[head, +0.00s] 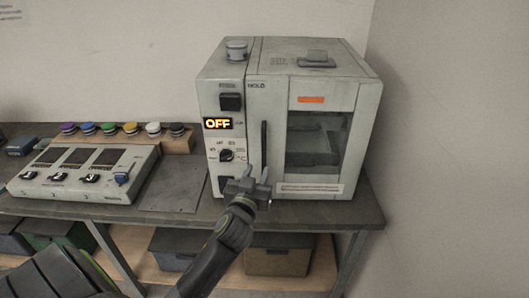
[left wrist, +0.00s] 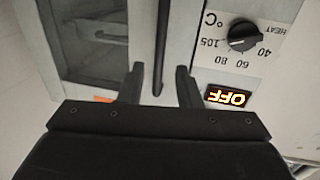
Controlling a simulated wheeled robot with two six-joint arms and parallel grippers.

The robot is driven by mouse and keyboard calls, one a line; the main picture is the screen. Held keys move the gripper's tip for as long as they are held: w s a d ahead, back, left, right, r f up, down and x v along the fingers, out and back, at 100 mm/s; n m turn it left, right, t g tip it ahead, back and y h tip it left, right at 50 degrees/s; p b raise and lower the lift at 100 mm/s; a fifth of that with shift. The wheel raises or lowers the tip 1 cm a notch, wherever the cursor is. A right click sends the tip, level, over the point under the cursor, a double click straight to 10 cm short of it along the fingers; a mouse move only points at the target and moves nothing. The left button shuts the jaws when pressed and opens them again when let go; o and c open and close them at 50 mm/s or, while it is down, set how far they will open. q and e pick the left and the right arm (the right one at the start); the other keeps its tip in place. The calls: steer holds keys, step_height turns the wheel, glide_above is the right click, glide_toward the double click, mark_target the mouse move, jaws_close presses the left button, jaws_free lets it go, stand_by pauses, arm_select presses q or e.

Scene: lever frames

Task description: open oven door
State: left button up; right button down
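The oven (head: 260,70) is a light grey box at the back of the table. Its door (head: 350,120) is closed and has a dark window. A black vertical bar handle (head: 264,145) runs along the door's left edge. My left gripper (head: 255,177) is in front of the handle's lower end. In the left wrist view, which is turned upside down, the handle (left wrist: 161,45) runs between the two spread fingers of my left gripper (left wrist: 160,80). The fingers are apart from the handle on both sides. My right gripper is in neither view.
The oven's panel has an OFF display (head: 217,123) and a round knob (head: 227,155). A grey device (head: 85,172) with several small screens and a row of coloured knobs stand to the left. Bins sit under the table (head: 310,213). A wall is on the right.

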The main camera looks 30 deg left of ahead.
mark_target(263, 156)
arm_select(q)
steer(key=p+x, duration=0.1)
steer(key=x, duration=0.7)
steer(key=shift+w+a, duration=0.15)
steer(key=shift+w, duration=0.15)
steer(key=shift+f, duration=0.1)
jaws_close()
